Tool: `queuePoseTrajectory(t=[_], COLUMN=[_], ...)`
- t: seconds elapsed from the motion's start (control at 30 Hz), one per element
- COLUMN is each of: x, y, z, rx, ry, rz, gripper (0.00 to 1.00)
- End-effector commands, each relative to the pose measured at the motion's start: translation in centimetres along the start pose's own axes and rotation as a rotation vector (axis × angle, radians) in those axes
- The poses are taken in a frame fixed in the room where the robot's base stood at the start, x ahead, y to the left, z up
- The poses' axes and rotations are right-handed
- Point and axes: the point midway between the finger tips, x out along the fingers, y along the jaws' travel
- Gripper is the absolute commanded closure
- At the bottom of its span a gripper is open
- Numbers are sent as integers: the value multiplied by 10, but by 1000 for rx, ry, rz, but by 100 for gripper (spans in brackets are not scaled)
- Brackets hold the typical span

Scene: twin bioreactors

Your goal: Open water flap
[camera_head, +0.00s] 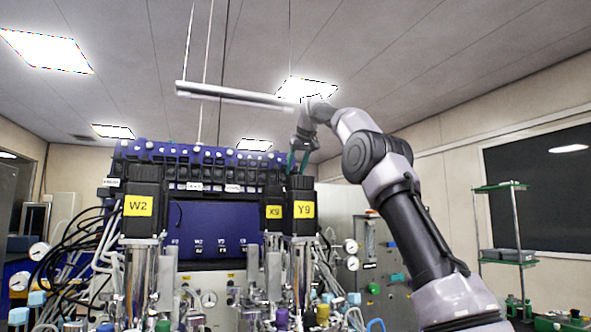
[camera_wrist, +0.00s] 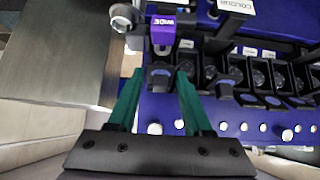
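My gripper (camera_wrist: 159,76) has two green fingers, spread apart with nothing clamped between them. In the wrist view, a black flap-like part (camera_wrist: 160,75) lies between or just beyond the fingertips; contact cannot be told. A purple tag with white lettering (camera_wrist: 163,30) sits just beyond it. More black flaps (camera_wrist: 257,76) run in a row to the right on the blue panel (camera_wrist: 245,120). I cannot tell which one is the water flap. In the head view, my gripper (camera_head: 298,160) points down at the right end of the blue rack (camera_head: 180,155), above the yellow Y9 label (camera_head: 304,209).
Black motors labelled W2 (camera_head: 138,206) and Y9 stand on steel vessels below the rack. Cables and tubes (camera_head: 85,240) crowd the left. A light bar (camera_head: 235,96) hangs above the rack. A shelf (camera_head: 503,225) stands at the right.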

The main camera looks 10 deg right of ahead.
Motion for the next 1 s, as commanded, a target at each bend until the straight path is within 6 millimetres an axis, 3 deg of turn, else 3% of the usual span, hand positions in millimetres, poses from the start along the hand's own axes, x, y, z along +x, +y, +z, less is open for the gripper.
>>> queuePoseTrajectory(t=[0.27, 0.7, 1.0], x=[-8, -71, -75], y=[0, 0, 0], z=[0, 0, 0], rx=[1, 0, 0], ry=[2, 2, 0], rz=[0, 1, 0], gripper=[50, 50, 50])
